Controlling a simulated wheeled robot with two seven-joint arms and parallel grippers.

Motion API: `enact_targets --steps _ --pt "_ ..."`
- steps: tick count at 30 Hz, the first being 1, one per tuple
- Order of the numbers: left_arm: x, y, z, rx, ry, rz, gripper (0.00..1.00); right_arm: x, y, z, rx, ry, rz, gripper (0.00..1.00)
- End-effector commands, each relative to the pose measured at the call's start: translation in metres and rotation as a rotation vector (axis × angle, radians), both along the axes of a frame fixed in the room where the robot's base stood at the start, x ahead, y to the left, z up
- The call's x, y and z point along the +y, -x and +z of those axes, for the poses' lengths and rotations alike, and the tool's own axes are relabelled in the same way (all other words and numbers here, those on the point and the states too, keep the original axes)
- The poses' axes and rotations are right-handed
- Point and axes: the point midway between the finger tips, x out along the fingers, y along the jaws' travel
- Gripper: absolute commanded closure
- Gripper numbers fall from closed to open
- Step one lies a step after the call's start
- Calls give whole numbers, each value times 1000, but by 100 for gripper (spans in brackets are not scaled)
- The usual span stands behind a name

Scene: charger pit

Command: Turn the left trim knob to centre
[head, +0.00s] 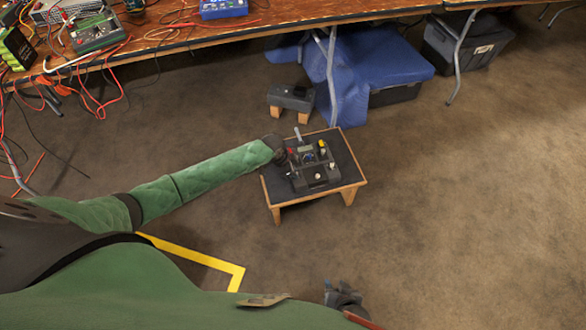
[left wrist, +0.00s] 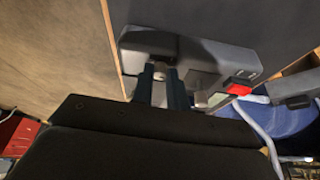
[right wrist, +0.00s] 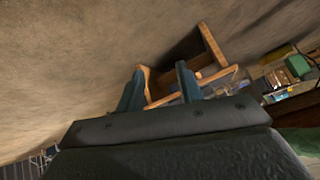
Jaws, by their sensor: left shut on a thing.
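The dark grey control box (head: 316,178) sits on a small wooden stand with a dark top. It carries a lever, a yellow part, a red part and pale knobs. My left gripper (head: 287,158) is at the box's left side. In the left wrist view its fingers (left wrist: 161,78) stand close together around a small grey knob (left wrist: 160,72) on the box (left wrist: 215,52), which I take to be the left trim knob. Its pointer angle cannot be read. My right gripper (head: 344,294) is low, away from the box. In the right wrist view its fingers (right wrist: 159,82) are apart and empty.
The stand (head: 278,201) is on brown carpet, with free floor to its right. A small dark block on wooden feet (head: 291,98) stands behind it. Blue cloth (head: 385,58) and a table leg (head: 332,75) are behind. A cluttered bench (head: 180,45) runs along the back.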

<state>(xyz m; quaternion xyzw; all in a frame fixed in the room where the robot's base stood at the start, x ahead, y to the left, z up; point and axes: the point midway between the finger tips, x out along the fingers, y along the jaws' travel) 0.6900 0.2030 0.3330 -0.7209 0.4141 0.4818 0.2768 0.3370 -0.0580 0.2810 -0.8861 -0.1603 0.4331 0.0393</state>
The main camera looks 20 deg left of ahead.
Motion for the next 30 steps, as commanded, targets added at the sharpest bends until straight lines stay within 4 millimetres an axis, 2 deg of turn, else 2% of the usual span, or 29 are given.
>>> enact_targets --steps 1,10,12,15,21,24,30 --pt "-1 1 5 0 2 24 100 0 0 11 0 0 0 64" --pt "-2 2 4 0 1 164 100 0 0 35 12 4 5 64" --pt "-2 2 4 0 1 190 100 0 -8 60 24 6 11 64" --pt "-2 2 3 1 2 227 100 1 -11 85 47 7 20 64" --pt "-3 2 3 -1 1 286 100 1 -14 125 84 12 34 64" --pt "-3 3 2 0 1 307 100 1 -15 138 97 14 39 64" --pt "-3 3 1 0 1 328 100 1 -14 150 111 17 45 64"
